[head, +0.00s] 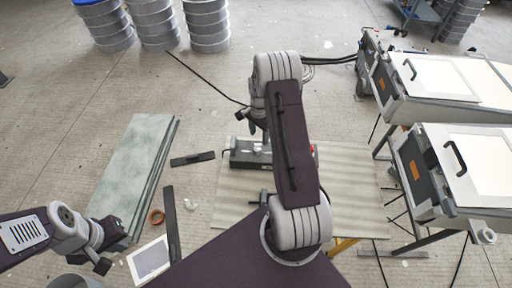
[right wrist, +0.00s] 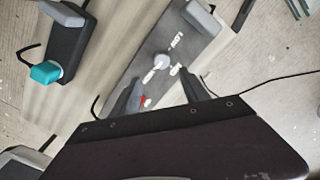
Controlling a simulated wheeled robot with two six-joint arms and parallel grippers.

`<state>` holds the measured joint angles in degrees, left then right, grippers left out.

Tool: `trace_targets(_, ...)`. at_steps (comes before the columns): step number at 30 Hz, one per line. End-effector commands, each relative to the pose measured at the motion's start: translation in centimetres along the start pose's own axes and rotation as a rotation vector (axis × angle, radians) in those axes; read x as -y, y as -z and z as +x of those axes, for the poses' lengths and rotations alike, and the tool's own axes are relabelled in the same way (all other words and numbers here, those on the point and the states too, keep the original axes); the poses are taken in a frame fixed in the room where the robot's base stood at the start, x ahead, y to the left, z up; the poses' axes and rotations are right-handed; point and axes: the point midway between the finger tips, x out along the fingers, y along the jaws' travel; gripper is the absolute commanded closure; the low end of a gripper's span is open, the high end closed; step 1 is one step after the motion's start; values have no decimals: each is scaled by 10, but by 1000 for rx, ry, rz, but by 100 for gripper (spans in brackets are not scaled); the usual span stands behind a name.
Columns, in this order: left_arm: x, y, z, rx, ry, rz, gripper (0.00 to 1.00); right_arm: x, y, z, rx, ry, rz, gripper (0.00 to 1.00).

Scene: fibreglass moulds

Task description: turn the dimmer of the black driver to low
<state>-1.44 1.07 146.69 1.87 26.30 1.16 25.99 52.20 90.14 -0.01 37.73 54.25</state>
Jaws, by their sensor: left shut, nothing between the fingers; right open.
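A dark, nearly black box with a teal knob (right wrist: 46,72) lies at the upper left of the right wrist view; it looks like the black driver. In the head view my right arm hides most of that area. A grey driver (right wrist: 150,45) with a white pointer knob (right wrist: 162,62) lies below my right gripper (right wrist: 161,76). The grey driver shows on the bench in the head view (head: 240,157). My right gripper (head: 250,126) is open, its fingers on either side of the white knob in view; contact cannot be told. My left gripper (head: 103,265) is shut and empty at lower left.
The pale ribbed bench top (head: 355,205) has bare room at right. White-topped moulds (head: 440,78) stand on frames at right. Greenish boards (head: 135,165), an orange ring (head: 156,216) and a tablet-like panel (head: 150,259) lie at left. Metal drums (head: 205,25) stand behind.

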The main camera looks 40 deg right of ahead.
Motion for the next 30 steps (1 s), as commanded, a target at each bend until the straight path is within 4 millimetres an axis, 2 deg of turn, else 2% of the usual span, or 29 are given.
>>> trace_targets(5, 0, 0, -3, 0, 0, 0, 100, 0, -1, 13, 2, -3, -2, 47)
trace_targets(12, 0, 1, -11, 0, 0, 0, 100, 0, -1, 63, 2, -2, -2, 47)
trace_targets(16, 0, 2, -13, 0, 0, 0, 100, 0, -1, 82, 1, -1, -2, 47)
trace_targets(20, 0, 2, -13, 0, 0, 0, 100, 1, -1, 90, 0, 1, -2, 47)
trace_targets(26, 0, 2, -13, 0, 0, 0, 100, 1, 0, 90, -1, 1, -2, 47)
trace_targets(28, 0, 2, -13, 0, 0, 0, 100, 1, -1, 90, -1, 1, -2, 61)
trace_targets(30, 0, 2, -13, 0, 0, 0, 100, 1, -1, 90, -1, 1, -2, 80)
